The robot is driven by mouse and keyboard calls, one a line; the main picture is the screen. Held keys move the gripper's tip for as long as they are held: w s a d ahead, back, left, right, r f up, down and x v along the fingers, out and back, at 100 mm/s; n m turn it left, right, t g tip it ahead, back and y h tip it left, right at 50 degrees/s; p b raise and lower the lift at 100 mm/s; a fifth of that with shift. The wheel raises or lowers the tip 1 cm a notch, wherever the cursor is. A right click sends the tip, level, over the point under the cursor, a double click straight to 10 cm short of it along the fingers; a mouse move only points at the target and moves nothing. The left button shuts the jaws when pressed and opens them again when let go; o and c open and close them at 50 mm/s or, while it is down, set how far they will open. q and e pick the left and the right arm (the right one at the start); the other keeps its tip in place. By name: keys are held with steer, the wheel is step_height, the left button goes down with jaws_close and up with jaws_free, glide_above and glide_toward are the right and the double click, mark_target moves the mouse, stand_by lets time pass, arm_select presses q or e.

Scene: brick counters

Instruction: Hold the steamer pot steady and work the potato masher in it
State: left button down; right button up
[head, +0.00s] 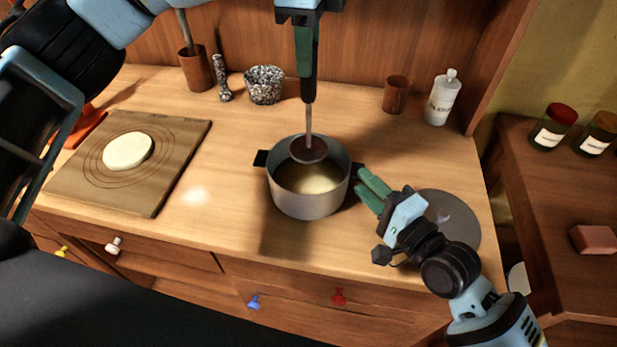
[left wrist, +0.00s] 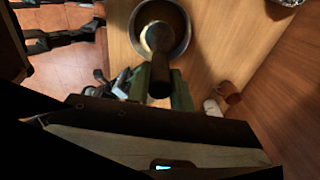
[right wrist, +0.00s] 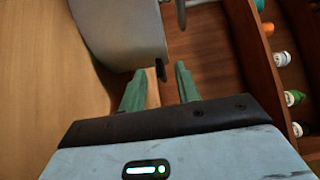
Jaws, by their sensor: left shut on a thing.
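The grey steamer pot (head: 308,205) stands upright on the counter with pale yellow contents and dark side handles. My left gripper (head: 307,50) is shut on the dark handle of the potato masher (head: 309,118) and holds it upright over the pot. The masher's round brown head is at the pot mouth, toward the back; its exact depth is unclear. The left wrist view shows the masher handle (left wrist: 159,78) between the green fingers. My right gripper (head: 371,190) is open beside the pot's right handle. In the right wrist view that handle (right wrist: 160,70) lies between the fingertips, apparently untouched.
A grey disc (head: 455,222) lies right of the pot, partly behind my right arm. A board (head: 175,160) with pale dough (head: 128,151) lies left. A speckled bowl (head: 264,85), brown cup (head: 396,95) and white bottle (head: 442,98) stand at the back. Counter left of the pot is clear.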

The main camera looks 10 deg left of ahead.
steer(key=v, duration=1)
steer(key=shift+s+d, duration=0.2)
